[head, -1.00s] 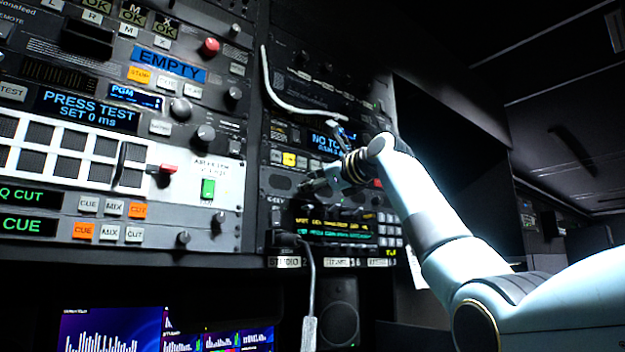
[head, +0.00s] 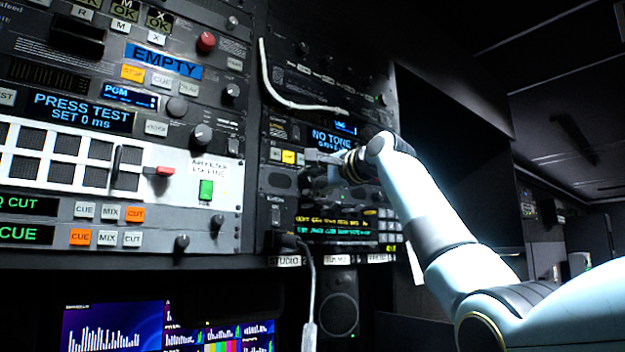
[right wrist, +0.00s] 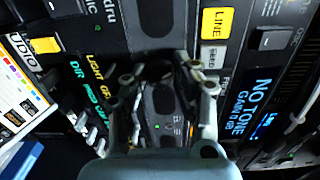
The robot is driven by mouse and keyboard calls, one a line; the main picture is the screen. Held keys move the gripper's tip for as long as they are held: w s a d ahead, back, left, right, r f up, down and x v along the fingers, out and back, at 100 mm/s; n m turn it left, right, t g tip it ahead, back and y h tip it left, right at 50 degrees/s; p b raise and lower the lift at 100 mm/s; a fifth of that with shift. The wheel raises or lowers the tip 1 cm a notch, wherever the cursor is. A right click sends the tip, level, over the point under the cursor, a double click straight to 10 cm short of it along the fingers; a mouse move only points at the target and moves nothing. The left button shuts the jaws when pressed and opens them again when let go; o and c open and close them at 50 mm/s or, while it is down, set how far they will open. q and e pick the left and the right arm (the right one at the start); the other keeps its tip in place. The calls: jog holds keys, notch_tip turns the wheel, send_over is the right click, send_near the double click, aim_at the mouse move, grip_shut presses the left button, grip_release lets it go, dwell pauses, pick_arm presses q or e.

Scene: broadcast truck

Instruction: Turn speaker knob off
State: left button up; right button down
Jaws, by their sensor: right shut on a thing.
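The speaker panel (head: 280,181) is a dark strip with oval grilles in the rack, below the blue NO TONE display and above the green and yellow text display. It also shows between my fingers in the right wrist view (right wrist: 166,103). My right gripper (head: 312,178) is at this panel, its fingers pointing left and into the rack. In the right wrist view my right gripper (right wrist: 166,80) is closed around a dark round knob (right wrist: 156,70), mostly hidden between the fingertips. The knob's setting cannot be read. My left gripper is out of view.
The NO TONE display (head: 331,140) and lit yellow button (head: 289,157) lie just above. The text display (head: 330,224) and keypad (head: 388,226) lie below. A white cable (head: 290,103) hangs above; another cable (head: 313,290) hangs below. A dark opening lies right of the rack.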

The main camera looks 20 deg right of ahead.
jog(key=n, duration=0.9)
jog(key=shift+f+n, duration=0.1)
jog(key=shift+n, duration=0.3)
jog(key=n, duration=0.5)
jog(key=shift+f, duration=0.1)
jog(key=n, duration=0.5)
jog(key=shift+f+b, duration=0.1)
jog(key=shift+b, duration=0.3)
jog(key=shift+n, duration=0.4)
jog(key=c, duration=1)
grip_release()
jog(key=shift+t, duration=0.3)
jog(key=shift+r, duration=0.2)
jog(key=v, duration=1.2)
jog(key=shift+s+a, duration=0.1)
